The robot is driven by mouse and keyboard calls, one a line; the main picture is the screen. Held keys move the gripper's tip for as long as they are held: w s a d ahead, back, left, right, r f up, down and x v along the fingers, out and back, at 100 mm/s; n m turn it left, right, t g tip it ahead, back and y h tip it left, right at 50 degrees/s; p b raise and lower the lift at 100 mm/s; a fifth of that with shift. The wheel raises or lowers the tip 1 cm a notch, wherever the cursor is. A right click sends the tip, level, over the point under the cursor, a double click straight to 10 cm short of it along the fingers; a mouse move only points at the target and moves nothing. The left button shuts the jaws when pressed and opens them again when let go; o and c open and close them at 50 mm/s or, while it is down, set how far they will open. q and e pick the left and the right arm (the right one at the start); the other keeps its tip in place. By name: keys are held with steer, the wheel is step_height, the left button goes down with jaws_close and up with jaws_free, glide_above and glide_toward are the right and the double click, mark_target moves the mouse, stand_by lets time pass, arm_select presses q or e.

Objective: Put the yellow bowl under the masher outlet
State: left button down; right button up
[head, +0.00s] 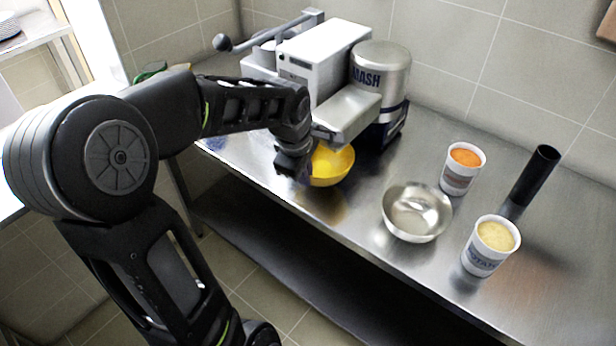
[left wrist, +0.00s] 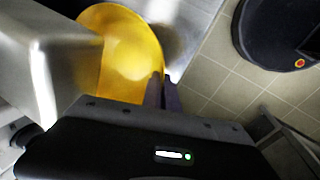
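The yellow bowl (head: 334,166) is on the steel counter, just below and in front of the steel outlet chute (head: 345,118) of the masher (head: 325,55). The chute hides part of its back rim. My left gripper (head: 293,164) is at the bowl's left rim. In the left wrist view the left gripper's fingers (left wrist: 163,92) are close together, one on each side of the rim of the yellow bowl (left wrist: 125,50), and look shut on it. The chute (left wrist: 50,75) overlaps the bowl there. Whether the bowl rests fully on the counter is hard to tell. My right gripper is not in view.
An empty steel bowl (head: 416,212) stands right of the yellow bowl. Further right are a cup with orange contents (head: 462,170), a cup with pale yellow contents (head: 489,247) and a black cylinder (head: 535,175). The counter's front edge is close to the yellow bowl.

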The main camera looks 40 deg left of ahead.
arm_select(q)
steer(key=shift+w, duration=0.55)
steer(key=shift+f+p, duration=0.4)
steer(key=shift+f, duration=1.35)
steer(key=shift+f, duration=0.15)
steer(key=c, duration=1.6)
jaws_free()
steer(key=shift+c, duration=0.2)
steer(key=b+v, duration=0.1)
steer(key=v, duration=1.1)
